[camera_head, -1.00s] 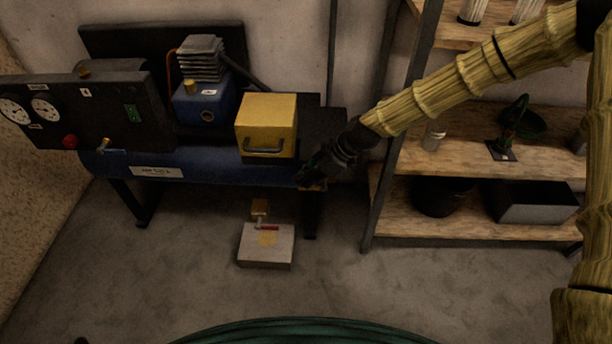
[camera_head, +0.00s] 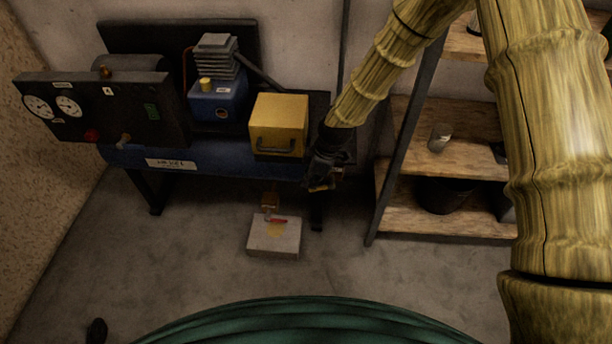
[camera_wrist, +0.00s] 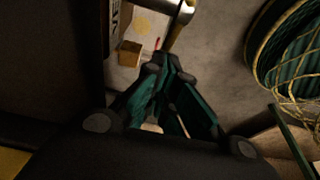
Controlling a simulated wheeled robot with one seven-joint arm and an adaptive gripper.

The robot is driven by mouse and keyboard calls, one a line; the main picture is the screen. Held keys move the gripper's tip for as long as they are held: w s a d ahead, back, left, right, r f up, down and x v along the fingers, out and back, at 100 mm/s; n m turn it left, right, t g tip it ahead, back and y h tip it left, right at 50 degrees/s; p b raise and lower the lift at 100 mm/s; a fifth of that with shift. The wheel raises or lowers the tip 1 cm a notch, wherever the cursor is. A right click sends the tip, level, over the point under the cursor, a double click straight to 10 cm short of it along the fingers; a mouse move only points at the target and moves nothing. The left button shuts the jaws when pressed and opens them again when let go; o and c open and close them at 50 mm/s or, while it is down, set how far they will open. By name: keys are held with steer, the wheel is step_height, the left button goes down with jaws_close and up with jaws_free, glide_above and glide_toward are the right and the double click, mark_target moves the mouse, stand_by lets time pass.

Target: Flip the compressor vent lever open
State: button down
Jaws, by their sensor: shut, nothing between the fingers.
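The compressor has a dark blue tank (camera_head: 225,163) on a black-legged stand, with a blue pump (camera_head: 218,100) above it. Below it, a small red lever (camera_head: 278,221) lies across a pale block (camera_head: 272,239) on the floor, by a brass fitting (camera_head: 269,201); I take this for the vent lever. In the wrist view the red lever (camera_wrist: 157,43) and brass fitting (camera_wrist: 131,53) show just beyond my fingertips. My gripper (camera_head: 319,184) is shut and empty, pointing down at the tank's right end, above and right of the lever, apart from it in the head view.
A yellow box (camera_head: 278,125) sits above the tank. A gauge panel (camera_head: 98,108) with a red knob (camera_head: 92,135) stands at left. A wooden shelf rack (camera_head: 445,215) is close on the right. A metal bar (camera_wrist: 182,14) shows ahead in the wrist view.

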mark_target(319, 187)
steer(key=shift+a+f+p, duration=0.1)
steer(key=shift+f+p, duration=0.35)
steer(key=shift+f, duration=0.15)
stand_by(0.3)
steer(key=shift+r, duration=0.1)
stand_by(0.3)
steer(key=v, duration=1.1)
steer(key=shift+r, duration=0.45)
steer(key=shift+w, duration=0.1)
